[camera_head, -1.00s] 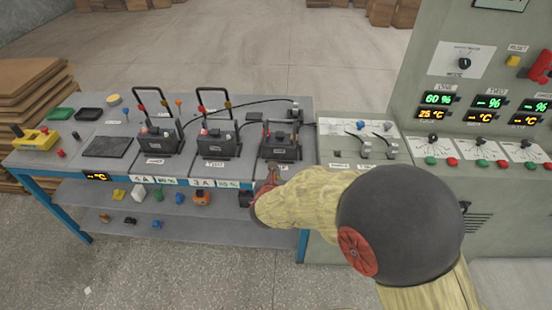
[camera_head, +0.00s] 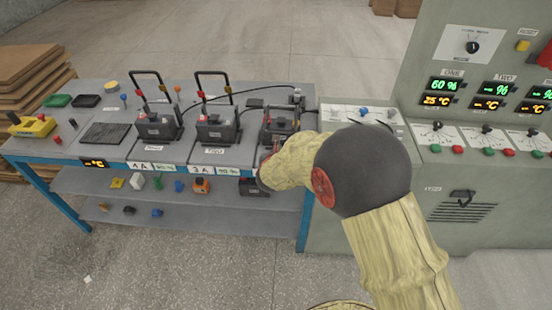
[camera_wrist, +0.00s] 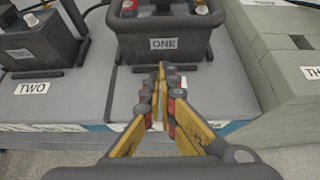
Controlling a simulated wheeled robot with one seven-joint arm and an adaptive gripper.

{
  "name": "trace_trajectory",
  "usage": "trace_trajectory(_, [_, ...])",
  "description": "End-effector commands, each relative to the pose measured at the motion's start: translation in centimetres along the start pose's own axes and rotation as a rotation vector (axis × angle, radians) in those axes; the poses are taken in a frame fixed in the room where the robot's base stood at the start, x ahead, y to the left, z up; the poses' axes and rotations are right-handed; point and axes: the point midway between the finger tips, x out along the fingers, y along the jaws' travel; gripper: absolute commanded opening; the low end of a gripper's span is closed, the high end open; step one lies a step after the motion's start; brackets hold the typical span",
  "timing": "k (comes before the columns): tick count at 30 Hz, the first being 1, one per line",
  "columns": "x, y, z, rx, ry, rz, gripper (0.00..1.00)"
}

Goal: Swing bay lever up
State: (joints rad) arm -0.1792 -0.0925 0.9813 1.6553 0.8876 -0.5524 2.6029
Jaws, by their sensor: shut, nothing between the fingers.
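Battery ONE (camera_wrist: 164,42), dark with a white label, sits in the right bay of the bench. It also shows in the head view (camera_head: 279,126), partly behind my arm. A dark bar of its bay lever (camera_head: 281,107) lies low across the battery. The levers at bay TWO (camera_head: 213,72) and the bay left of it (camera_head: 146,73) stand upright as tall black loops. My gripper (camera_wrist: 162,68) is shut and empty, its tips in front of battery ONE's lower front. In the head view its tip (camera_head: 268,156) is at the bench's front edge; contact cannot be told.
A grey-green console (camera_head: 480,160) with displays and knobs stands at the right. Battery TWO (camera_head: 216,130) is left of battery ONE. A black cable (camera_head: 262,94) runs behind the batteries. A lower shelf (camera_head: 150,200) holds small parts.

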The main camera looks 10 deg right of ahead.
Motion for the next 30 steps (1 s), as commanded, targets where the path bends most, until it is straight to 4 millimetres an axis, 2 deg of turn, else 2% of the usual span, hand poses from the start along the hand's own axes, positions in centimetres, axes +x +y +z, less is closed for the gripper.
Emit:
trace_trajectory(1, [-0.5, 0.1, 1.4, 0.004, -0.008, 0.002, 0.00])
trace_trajectory(6, [-1.0, 0.1, 2.8, 0.003, -0.006, 0.002, 0.00])
trace_trajectory(23, [-1.3, 0.1, 3.3, 0.001, -0.002, 0.002, 0.00])
trace_trajectory(30, [-2.0, 0.1, 4.0, 0.003, 0.029, 0.002, 0.00])
